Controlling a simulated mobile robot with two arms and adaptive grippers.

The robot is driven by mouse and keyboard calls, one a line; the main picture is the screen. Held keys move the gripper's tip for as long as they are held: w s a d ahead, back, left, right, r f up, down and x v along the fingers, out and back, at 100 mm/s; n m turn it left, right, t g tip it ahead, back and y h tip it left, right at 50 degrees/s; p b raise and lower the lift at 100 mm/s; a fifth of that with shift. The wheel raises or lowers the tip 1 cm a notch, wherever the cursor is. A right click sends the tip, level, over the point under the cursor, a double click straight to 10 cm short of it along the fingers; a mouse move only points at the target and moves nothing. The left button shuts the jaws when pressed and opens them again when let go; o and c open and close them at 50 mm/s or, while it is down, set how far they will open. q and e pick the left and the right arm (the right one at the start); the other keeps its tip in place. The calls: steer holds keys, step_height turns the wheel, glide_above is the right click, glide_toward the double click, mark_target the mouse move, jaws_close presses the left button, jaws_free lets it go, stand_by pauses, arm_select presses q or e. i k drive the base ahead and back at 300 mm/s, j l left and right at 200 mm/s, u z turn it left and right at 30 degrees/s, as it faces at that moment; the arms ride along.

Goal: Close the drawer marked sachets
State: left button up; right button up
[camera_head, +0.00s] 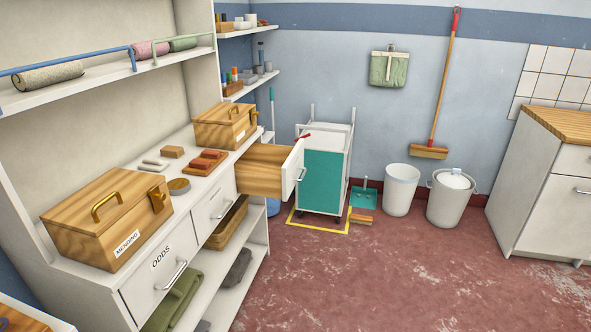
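A wooden drawer with a white front (292,168) is pulled out at the far end of the white shelf unit (105,290). Its front faces right and carries a metal handle; no label on it can be read from here. A middle drawer (213,208) is shut, with no readable label. The nearest drawer (160,264) is shut and is marked ODDS. I cannot see the word sachets anywhere. Neither of my grippers is in view.
A wooden box marked MENDING (105,220) and another wooden box (225,127) stand on the counter. A white trolley with a teal panel (322,180) stands just beyond the open drawer. Two bins (400,190) stand by the wall. The red floor (370,275) in front is clear.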

mark_target(268, 171)
steer(key=i+l, duration=0.1)
steer(key=i, duration=0.95)
